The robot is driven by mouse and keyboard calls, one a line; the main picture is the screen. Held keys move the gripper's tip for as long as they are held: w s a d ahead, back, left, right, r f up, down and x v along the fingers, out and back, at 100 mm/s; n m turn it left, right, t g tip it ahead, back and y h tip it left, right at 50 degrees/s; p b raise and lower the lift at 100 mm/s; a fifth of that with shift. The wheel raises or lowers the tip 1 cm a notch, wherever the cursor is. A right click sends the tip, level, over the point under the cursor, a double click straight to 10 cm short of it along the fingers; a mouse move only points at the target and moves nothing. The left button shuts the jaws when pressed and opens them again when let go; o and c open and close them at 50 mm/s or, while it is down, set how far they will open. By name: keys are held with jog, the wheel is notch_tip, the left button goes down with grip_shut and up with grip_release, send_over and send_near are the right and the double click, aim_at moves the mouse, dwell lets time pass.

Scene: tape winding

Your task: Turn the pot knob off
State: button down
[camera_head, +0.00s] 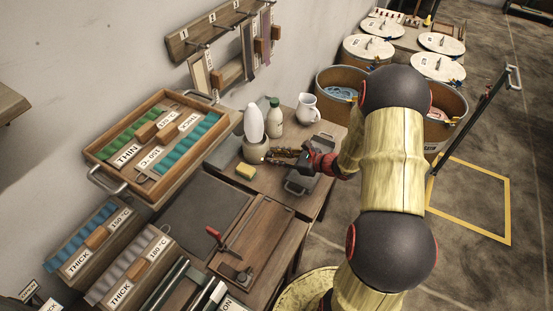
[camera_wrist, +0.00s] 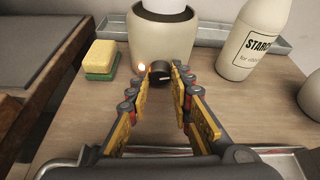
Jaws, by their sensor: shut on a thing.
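The pot (camera_wrist: 160,38) is a cream, rounded vessel on a wooden table, with a white object standing in its top. Its dark round knob (camera_wrist: 160,71) is low on the front, and a small glowing orange lamp (camera_wrist: 141,68) shows just left of it. My gripper (camera_wrist: 160,76) has its fingertips at both sides of the knob and is shut on it; the fingertips partly cover the knob's edges. In the head view the pot (camera_head: 255,152) stands near the wall and my gripper (camera_head: 270,154) reaches it from the right.
A yellow and green sponge (camera_wrist: 101,60) lies left of the pot. A starch bottle (camera_wrist: 253,40) stands to the right, and a white jug (camera_head: 307,108) is farther right. A metal tray (camera_wrist: 215,33) lies behind the pot. A wooden sample tray (camera_head: 103,155) is at the left.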

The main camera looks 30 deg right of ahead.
jog(key=c, duration=1.6)
grip_release()
jog(key=shift+s, duration=0.1)
jog(key=v, duration=1.2)
jog(key=shift+f, duration=0.1)
